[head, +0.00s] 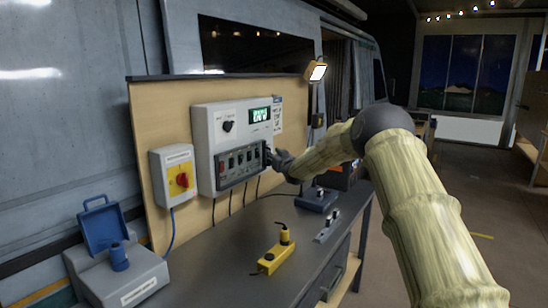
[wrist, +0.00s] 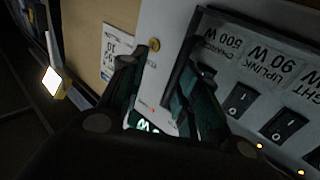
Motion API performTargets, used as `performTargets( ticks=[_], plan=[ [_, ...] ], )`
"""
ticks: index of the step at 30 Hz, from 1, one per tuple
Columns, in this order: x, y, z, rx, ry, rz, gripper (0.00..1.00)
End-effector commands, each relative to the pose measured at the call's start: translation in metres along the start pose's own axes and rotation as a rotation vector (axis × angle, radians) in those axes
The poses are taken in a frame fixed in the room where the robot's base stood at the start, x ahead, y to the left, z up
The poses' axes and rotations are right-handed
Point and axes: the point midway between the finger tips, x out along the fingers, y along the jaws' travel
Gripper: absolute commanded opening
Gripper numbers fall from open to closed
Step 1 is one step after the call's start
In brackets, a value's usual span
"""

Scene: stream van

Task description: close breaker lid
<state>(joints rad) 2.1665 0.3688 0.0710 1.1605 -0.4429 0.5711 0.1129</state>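The breaker panel is a dark-framed section (head: 242,181) with a row of black switches, low on a pale wall box (head: 205,125). In the wrist view its dark frame (wrist: 180,65) and labelled switches show at the right, with the lettering upside down. I cannot clearly tell a separate lid from the frame. My gripper (head: 269,156) is at the right edge of the panel. In the wrist view my gripper (wrist: 172,62) has its fingers apart, one over the pale box face and one close to the frame edge. Contact cannot be told.
A yellow switch box with a red knob (head: 180,180) hangs left of the panel. On the bench (head: 225,260) are a grey case with a raised blue lid (head: 103,226), a yellow device (head: 272,259) and dark boxes (head: 316,199). A lit lamp (head: 317,72) stands above right.

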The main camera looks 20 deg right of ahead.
Motion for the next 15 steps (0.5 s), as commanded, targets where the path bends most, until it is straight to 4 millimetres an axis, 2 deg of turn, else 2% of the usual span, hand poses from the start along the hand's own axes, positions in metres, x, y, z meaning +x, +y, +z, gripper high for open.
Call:
performTargets(
  ticks=[8, 15],
  plan=[
    [-0.004, 0.001, 0.001, 0.000, -0.001, 0.000, 0.30],
    [-0.028, 0.001, 0.001, 0.001, -0.003, 0.000, 0.30]
  ],
)
